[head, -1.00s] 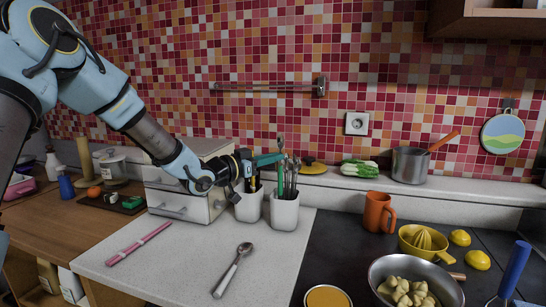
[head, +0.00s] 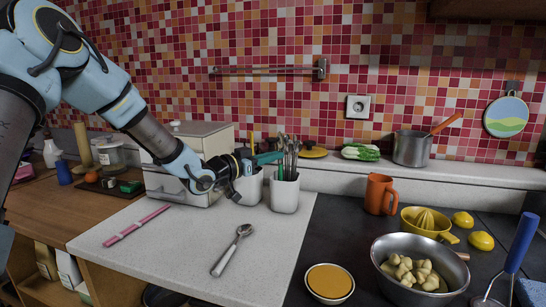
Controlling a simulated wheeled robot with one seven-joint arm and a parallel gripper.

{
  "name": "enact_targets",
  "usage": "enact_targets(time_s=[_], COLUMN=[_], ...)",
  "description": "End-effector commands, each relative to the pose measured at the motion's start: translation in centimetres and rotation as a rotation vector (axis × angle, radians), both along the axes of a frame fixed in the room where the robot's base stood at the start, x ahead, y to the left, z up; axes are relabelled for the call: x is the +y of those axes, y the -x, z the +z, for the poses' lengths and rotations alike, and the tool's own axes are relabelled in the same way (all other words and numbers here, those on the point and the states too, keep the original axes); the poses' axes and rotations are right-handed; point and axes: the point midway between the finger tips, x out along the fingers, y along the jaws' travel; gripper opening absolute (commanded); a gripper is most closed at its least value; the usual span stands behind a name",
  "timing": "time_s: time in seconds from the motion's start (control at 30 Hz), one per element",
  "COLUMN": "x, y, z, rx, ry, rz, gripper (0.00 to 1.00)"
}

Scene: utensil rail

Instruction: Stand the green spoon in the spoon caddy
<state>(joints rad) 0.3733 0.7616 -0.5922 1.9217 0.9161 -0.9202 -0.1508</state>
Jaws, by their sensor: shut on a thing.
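My gripper (head: 274,158) is shut on the green spoon (head: 280,172), just above the right-hand white caddy (head: 285,196). The spoon is upright, and its lower part goes behind the caddy's front rim, so its lower end is hidden. Several metal utensils (head: 292,158) stand in the same caddy, close beside the spoon. A second white caddy (head: 249,188) stands to the left, partly behind my gripper, with a yellow-handled thing in it. I cannot tell whether the spoon touches the caddy's floor.
A metal spoon (head: 232,250) and a pink stick (head: 137,226) lie on the pale counter. A drawer box (head: 185,184) stands behind, left of the caddies. An orange mug (head: 379,195) and a pan (head: 420,270) stand on the right. The front counter is mostly clear.

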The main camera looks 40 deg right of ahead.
Motion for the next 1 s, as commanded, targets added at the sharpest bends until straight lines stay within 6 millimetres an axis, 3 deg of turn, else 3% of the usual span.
enact_targets(time_s=[0.03,0.1,0.37,0.73,1.0], x=[0.0,0.0,0.0,0.8,5.7], y=[0.0,0.0,0.0,-0.1,-0.2], z=[0.0,0.0,0.0,-0.1,-0.2], rx=[0.0,0.0,0.0,0.0,-0.002], ry=[0.0,0.0,0.0,-0.002,-0.001], rz=[0.0,0.0,0.0,0.001,0.003], gripper=[0.0,0.13,0.42,0.42,0.42])
